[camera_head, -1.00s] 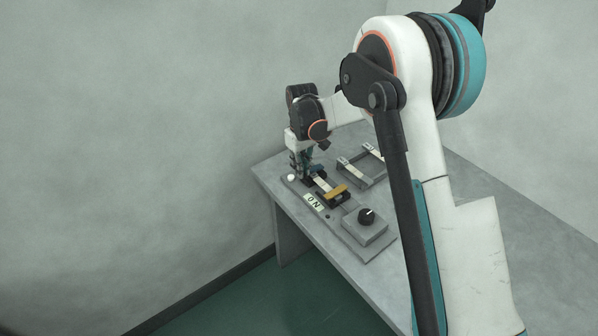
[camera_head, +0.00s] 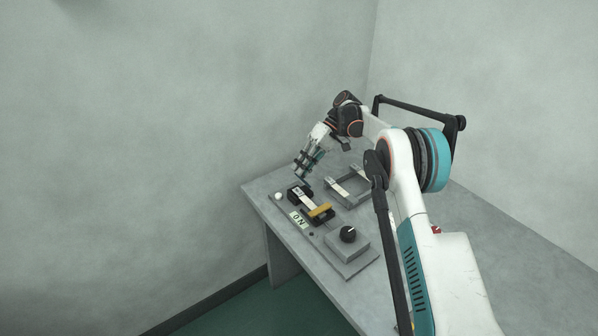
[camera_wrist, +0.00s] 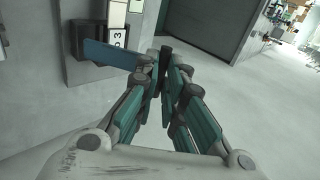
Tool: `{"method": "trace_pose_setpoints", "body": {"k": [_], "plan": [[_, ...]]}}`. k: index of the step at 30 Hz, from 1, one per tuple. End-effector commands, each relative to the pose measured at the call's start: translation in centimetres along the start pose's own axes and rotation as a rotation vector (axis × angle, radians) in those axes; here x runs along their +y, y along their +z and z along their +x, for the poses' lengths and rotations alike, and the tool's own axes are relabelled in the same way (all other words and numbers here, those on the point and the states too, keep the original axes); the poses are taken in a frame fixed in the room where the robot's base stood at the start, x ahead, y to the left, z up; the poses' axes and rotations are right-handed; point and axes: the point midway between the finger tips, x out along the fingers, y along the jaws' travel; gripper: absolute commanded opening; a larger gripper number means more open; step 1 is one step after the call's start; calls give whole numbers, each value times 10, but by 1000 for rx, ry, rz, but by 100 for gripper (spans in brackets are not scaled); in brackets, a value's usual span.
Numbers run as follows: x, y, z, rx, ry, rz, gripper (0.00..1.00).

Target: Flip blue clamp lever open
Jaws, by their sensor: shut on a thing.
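The blue clamp lever (camera_wrist: 110,54) is a flat blue bar that reaches right from a dark clamp block (camera_wrist: 84,38) in the wrist view. Its right end meets my gripper (camera_wrist: 163,66), whose fingertips are close together around that end; the fingers hide the exact contact. In the head view my gripper (camera_head: 302,174) leans at a slant, just behind the black clamp (camera_head: 297,192) at the far left end of the fixture. The blue lever cannot be made out there. An orange-yellow lever (camera_head: 320,210) lies on the nearer clamp.
A grey frame (camera_head: 335,193) stands to the right of the clamps. A box with a black knob (camera_head: 348,233) stands at the near end, beside an ON label (camera_head: 298,219). A white ball (camera_head: 278,196) is near the left table edge. The grey table (camera_head: 450,224) is clear at right.

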Motion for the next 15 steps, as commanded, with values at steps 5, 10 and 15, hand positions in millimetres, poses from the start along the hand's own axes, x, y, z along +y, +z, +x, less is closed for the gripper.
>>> {"method": "trace_pose_setpoints", "body": {"k": [5, 10, 15], "plan": [[12, 2, -3, 6, -40, 9, 0], [13, 2, -5, 8, -60, 9, 0], [13, 2, -5, 8, -64, 9, 0]]}}
